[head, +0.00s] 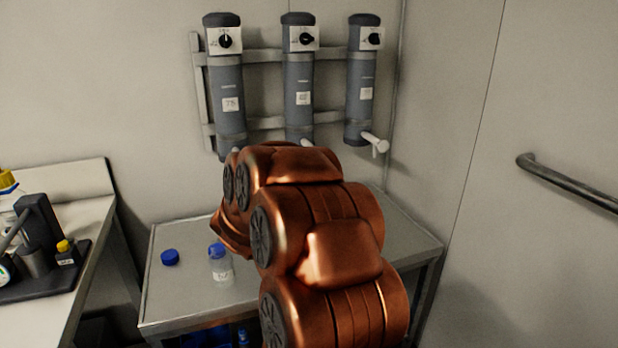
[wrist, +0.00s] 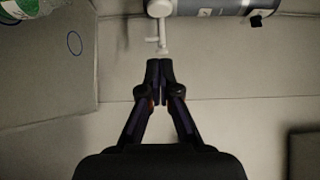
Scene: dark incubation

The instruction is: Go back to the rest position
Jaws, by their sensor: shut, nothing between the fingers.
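My gripper (wrist: 160,70) shows in the wrist view with its two fingertips together and nothing between them. Its tips are close to a white tap (wrist: 163,42) under a grey cylinder (wrist: 225,7), but I cannot tell whether they touch it. In the head view my copper-coloured arm covers the middle of the picture and hides the gripper.
Several grey cylinders, one of them at the left (head: 228,95), hang on a wall rack. A metal table (head: 190,305) below bears a blue cap (head: 170,257) and a blue-topped bottle (head: 221,267). A bench (head: 75,205) with equipment stands left; a handrail (head: 570,184) is on the right.

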